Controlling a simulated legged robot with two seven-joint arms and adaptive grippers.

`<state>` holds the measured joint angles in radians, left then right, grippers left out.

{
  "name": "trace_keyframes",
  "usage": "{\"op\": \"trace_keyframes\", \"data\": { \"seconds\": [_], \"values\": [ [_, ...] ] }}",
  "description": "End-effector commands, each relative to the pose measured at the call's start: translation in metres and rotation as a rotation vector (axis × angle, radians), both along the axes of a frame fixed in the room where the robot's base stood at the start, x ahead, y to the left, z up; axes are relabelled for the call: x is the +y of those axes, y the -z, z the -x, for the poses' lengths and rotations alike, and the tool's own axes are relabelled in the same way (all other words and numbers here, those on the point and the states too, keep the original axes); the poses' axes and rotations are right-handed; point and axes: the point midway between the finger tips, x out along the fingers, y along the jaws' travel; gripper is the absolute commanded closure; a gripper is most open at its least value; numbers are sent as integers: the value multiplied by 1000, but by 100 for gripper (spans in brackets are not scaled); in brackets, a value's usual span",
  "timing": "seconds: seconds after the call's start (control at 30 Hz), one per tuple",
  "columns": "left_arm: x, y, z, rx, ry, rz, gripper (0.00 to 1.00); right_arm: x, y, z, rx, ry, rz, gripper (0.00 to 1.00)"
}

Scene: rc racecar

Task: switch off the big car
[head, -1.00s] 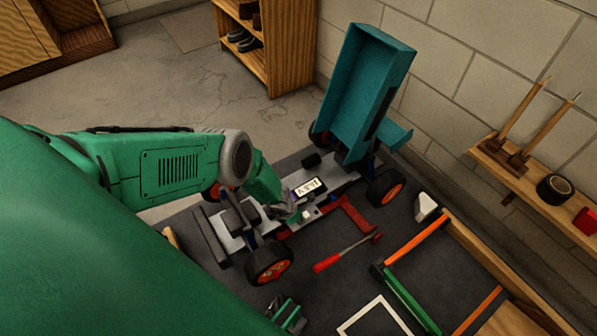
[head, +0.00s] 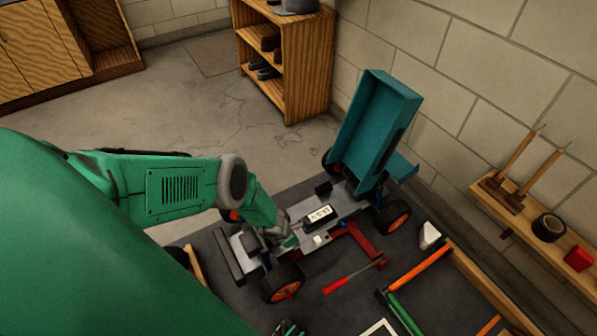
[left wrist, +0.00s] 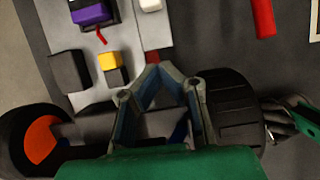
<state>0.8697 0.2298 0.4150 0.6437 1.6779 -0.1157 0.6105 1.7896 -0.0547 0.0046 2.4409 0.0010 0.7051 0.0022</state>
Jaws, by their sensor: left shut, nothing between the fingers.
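The big car stands on the dark bench mat, its grey chassis (head: 300,236) open, with black tyres and orange hubs. Its teal body (head: 372,130) is tipped up at the far end. A black box with a white label (head: 319,215) and a small white block (head: 319,240) sit on the chassis. In the left wrist view, a small yellow-and-black part (left wrist: 110,66) lies beside a black block, near a purple part (left wrist: 92,14) with a red wire. My left gripper (head: 292,240) is shut and empty over the chassis; its fingertips (left wrist: 154,70) are right of the yellow part. Contact is unclear.
A red-handled tool (head: 352,277) lies on the mat beside the car. An orange-and-green frame (head: 415,275) and white bottle-like object (head: 429,235) are to the right. A dark green, partly cropped object (head: 288,328), possibly my right gripper, shows at the bottom edge. A wall shelf (head: 540,220) holds tools.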

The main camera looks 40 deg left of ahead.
Motion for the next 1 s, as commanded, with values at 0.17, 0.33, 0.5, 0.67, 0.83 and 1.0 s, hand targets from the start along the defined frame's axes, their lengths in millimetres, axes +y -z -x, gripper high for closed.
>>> {"op": "trace_keyframes", "data": {
  "seconds": [0.17, 0.33, 0.5, 0.67, 0.83, 1.0],
  "values": [
    [2, -14, 4, 0, 0, 0, 100, 0, -17, 0, 0, 0, 0, 59],
    [2, -15, 6, 0, 1, 0, 100, 0, -20, 0, 0, 0, 0, 59],
    [2, -15, 6, 0, 1, 0, 100, 0, -19, 0, 0, 0, 0, 59],
    [3, -15, 6, 0, 0, 0, 100, 0, -19, 0, 0, 0, 0, 59],
    [3, -15, 6, 0, 0, 0, 100, 0, -19, 0, 0, 0, 0, 59],
    [-12, -18, 13, 27, 78, -16, 100, 0, -21, 0, 0, 0, 0, 59]
  ]
}}
